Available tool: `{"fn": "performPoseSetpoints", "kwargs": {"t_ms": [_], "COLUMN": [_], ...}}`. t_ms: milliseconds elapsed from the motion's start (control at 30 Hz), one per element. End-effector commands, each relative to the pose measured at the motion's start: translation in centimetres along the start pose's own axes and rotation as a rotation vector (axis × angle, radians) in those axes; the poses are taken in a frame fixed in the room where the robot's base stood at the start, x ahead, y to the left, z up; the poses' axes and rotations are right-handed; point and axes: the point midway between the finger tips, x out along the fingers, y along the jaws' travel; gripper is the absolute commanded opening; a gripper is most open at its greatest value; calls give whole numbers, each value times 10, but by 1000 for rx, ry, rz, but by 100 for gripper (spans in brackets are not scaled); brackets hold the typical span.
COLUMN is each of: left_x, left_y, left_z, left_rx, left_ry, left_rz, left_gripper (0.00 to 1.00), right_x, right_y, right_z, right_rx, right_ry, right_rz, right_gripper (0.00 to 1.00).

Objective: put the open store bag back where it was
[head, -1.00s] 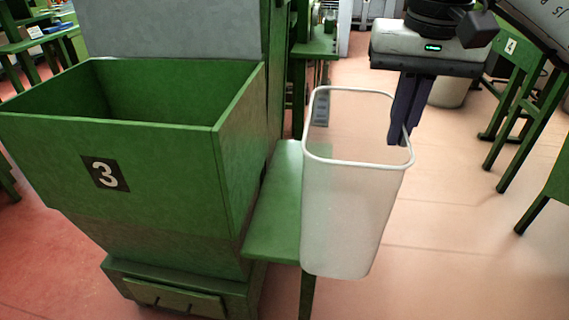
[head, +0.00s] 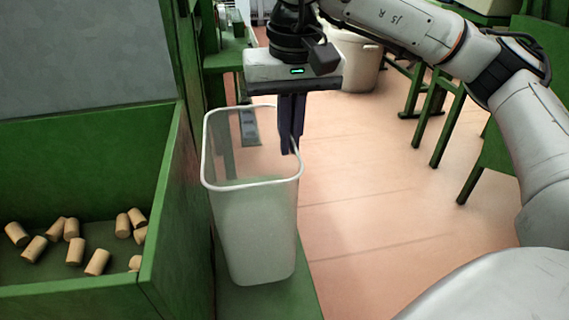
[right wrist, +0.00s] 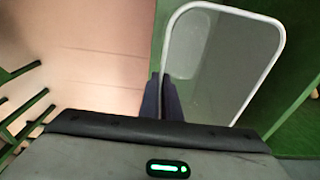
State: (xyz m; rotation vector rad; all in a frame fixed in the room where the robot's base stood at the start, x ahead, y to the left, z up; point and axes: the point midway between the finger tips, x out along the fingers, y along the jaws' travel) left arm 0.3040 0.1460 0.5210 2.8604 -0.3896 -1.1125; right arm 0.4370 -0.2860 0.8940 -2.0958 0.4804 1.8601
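The open store bag (head: 255,225) is a tall, pale, see-through container with a white rim, upright with its mouth up. It looks empty. My right gripper (head: 290,148) points down at the right side of its rim. In the right wrist view the fingers (right wrist: 163,100) are closed together on the rim of the bag (right wrist: 225,65). The bag's base is over the green shelf (head: 285,300); I cannot tell whether it rests there. My left gripper is not in view.
A green bin (head: 168,215) with several corks (head: 75,250) inside stands close to the bag's left. Green table legs (head: 435,115) and a pale round bin (head: 360,65) stand behind at the right. The pink floor (head: 370,220) right of the bag is clear.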

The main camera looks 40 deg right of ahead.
Motion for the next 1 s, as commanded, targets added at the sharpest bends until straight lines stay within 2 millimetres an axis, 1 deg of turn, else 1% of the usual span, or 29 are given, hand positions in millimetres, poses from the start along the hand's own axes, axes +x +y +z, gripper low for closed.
{"fn": "performPoseSetpoints", "kwargs": {"t_ms": [67,233,300,533,667,700,767,800,1000], "left_x": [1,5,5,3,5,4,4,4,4], "left_y": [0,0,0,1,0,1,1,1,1], "left_z": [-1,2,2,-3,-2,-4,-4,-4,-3], "left_rx": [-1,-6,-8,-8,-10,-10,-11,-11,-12], "left_ry": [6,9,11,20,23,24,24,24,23], "left_rz": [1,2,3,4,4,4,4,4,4], "left_gripper": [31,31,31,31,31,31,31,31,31], "right_x": [7,31,37,37,42,40,40,40,40], "right_y": [0,1,0,0,0,0,0,0,0], "right_z": [1,4,5,4,5,5,5,5,5], "right_rx": [0,1,0,0,0,0,0,0,0], "right_ry": [0,-1,0,1,0,0,0,0,0], "right_rz": [0,1,0,-1,-1,-1,-1,0,-1], "right_gripper": [0,0,0,0,0,10,20,22,22]}}
